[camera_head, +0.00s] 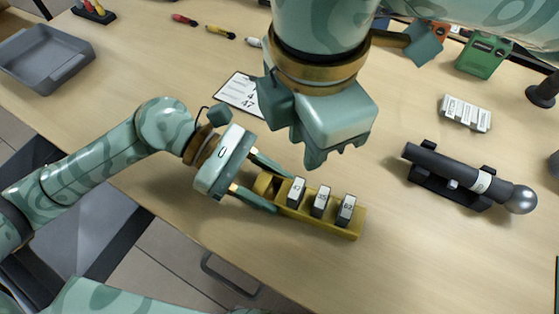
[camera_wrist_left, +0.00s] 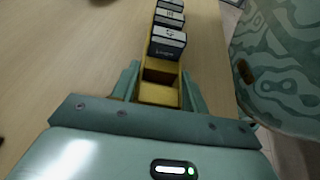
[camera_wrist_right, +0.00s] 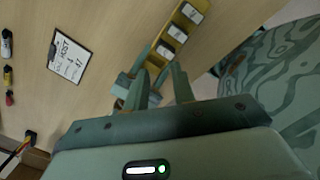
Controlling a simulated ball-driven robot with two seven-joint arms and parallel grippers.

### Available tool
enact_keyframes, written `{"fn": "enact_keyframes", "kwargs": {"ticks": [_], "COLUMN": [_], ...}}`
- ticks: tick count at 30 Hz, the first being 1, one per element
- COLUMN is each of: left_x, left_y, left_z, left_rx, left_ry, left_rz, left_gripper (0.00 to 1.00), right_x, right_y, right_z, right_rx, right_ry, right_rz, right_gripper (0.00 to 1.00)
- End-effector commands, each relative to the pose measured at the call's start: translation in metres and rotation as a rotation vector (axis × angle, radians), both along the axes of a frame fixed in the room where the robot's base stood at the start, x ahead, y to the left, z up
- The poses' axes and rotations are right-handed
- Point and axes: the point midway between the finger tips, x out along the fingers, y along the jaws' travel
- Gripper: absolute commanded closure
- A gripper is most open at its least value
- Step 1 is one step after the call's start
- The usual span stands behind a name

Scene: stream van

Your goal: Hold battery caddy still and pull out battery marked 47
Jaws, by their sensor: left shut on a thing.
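The yellow battery caddy (camera_head: 334,227) lies on the table, with three upright batteries and an empty slot at its left end. The battery nearest my left gripper (camera_head: 298,190) seems to read 47, but its label is small. The middle battery (camera_head: 321,200) is unclear; the far one (camera_head: 346,210) seems to read 62. My left gripper (camera_head: 272,188) is shut on the caddy's left end, one finger on each side; the left wrist view shows this grip (camera_wrist_left: 160,88). My right gripper (camera_wrist_right: 161,68) is open and empty, pointing down above and behind the caddy.
A clipboard (camera_head: 238,93) lies behind the caddy. A dark cylinder with a ball end (camera_head: 452,172) rests in a cradle at right, with a white multi-slot block (camera_head: 464,113) behind it. A grey tray (camera_head: 45,58) is far left. The table's front edge is close to the caddy.

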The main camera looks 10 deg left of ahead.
Motion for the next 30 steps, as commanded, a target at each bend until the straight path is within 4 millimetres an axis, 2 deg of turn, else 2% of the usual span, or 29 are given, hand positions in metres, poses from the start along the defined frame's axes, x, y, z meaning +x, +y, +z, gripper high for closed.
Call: {"fn": "enact_keyframes", "kwargs": {"ticks": [2, 5, 18, 30], "left_x": [0.0, 0.0, 0.0, 0.0], "left_y": [0.0, 0.0, 0.0, 0.0], "left_z": [0.0, 0.0, 0.0, 0.0], "left_rx": [0.001, 0.001, 0.001, 0.001], "left_ry": [0.001, 0.001, 0.001, 0.001], "left_rz": [0.0, 0.0, 0.0, 0.0], "left_gripper": [0.79, 0.79, 0.79, 0.79], "right_x": [0.005, 0.006, 0.005, -0.001], "right_y": [-0.006, -0.008, -0.008, -0.003], "right_z": [0.009, 0.012, 0.018, 0.014], "right_rx": [-0.035, -0.063, -0.137, -0.09], "right_ry": [-0.037, -0.034, 0.04, 0.057], "right_rz": [0.048, 0.312, 1.792, 3.134], "right_gripper": [0.75, 0.75, 0.75, 0.75]}}
